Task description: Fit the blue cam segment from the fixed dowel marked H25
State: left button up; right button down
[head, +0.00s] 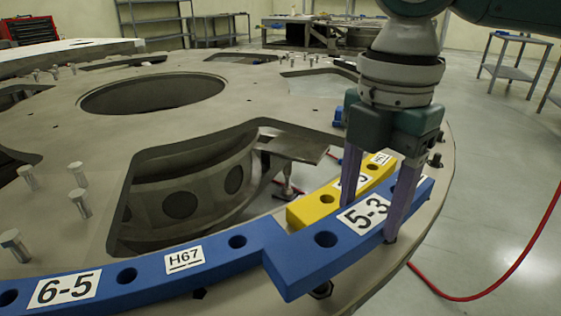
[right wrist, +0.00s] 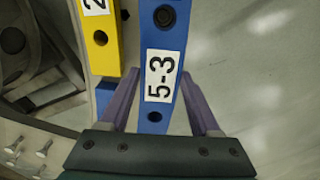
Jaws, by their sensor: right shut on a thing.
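My right gripper (head: 370,217) is shut on the blue cam segment labelled 5-3 (head: 297,262), one purple finger on each side of it. The segment's near end lies beside and over the end of the blue segment 6-5 (head: 215,262), and looks raised above the plate rim; contact cannot be told. No H25 mark is legible. My left gripper is out of view.
The grey turret plate (head: 250,95) has a large round opening and cut-outs. Several upright dowels (head: 77,174) stand at its left. Blue segment 6-5 carries an H67 label.

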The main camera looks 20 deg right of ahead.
jog(key=shift+f+b, duration=0.9)
jog(key=shift+f, duration=1.6)
grip_release()
notch_tip(320, 180, up, 10)
jog(key=shift+p, duration=1)
